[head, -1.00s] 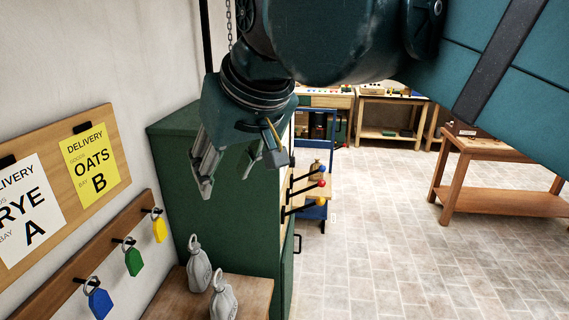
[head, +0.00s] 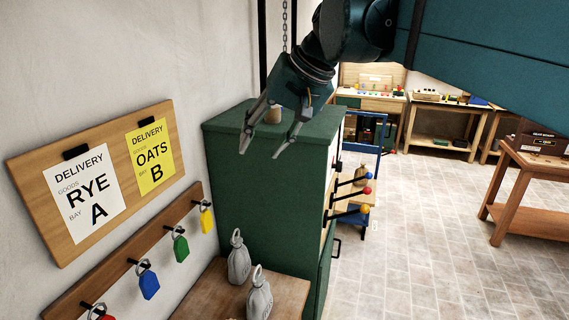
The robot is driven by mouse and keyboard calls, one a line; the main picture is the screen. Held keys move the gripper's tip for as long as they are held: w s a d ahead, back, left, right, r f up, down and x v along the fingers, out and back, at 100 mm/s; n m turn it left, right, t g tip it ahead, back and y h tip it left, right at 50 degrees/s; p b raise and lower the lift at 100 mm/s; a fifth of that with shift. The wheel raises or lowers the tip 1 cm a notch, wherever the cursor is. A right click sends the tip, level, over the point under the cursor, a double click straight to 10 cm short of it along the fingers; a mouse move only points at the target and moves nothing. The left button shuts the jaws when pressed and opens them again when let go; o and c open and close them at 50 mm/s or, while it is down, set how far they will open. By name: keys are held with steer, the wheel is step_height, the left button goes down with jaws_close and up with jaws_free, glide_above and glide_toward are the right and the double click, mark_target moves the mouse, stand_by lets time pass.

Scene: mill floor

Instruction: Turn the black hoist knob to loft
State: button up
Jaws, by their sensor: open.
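I cannot make out the black hoist knob in the head view. My gripper (head: 261,149) is open and empty, its two fingers pointing down. It shows in front of the upper part of a tall green cabinet (head: 265,190); I cannot tell how far it is from it. The cabinet's front faces right and shows only edge-on. Levers with a blue ball (head: 368,176), a red ball (head: 367,190) and a yellow ball (head: 364,209) stick out from that front.
Grey weights (head: 259,297) stand on a wooden bench (head: 210,292) left of the cabinet. Coloured tags hang from a wall rail (head: 160,240) below a board with delivery cards (head: 92,190). A wooden table (head: 540,215) stands at right. The tiled floor between is clear.

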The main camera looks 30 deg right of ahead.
steer(key=w+d+r+m+t+y+p, duration=0.1)
steer(key=w+d+m+t+y+p, duration=0.35)
steer(key=w+d, duration=1.5)
steer(key=s+d+f+n+t+y, duration=0.15)
steer(key=d+y, duration=0.35)
steer(key=d, duration=2.3)
steer(key=t, duration=0.1)
glide_toward(340, 167)
steer(key=w, duration=0.3)
steer(key=shift+a+f, duration=0.15)
steer(key=shift+f, duration=0.3)
steer(key=shift+a, duration=0.1)
steer(key=shift+p+x, duration=0.35)
steer(key=shift+x, duration=3.5)
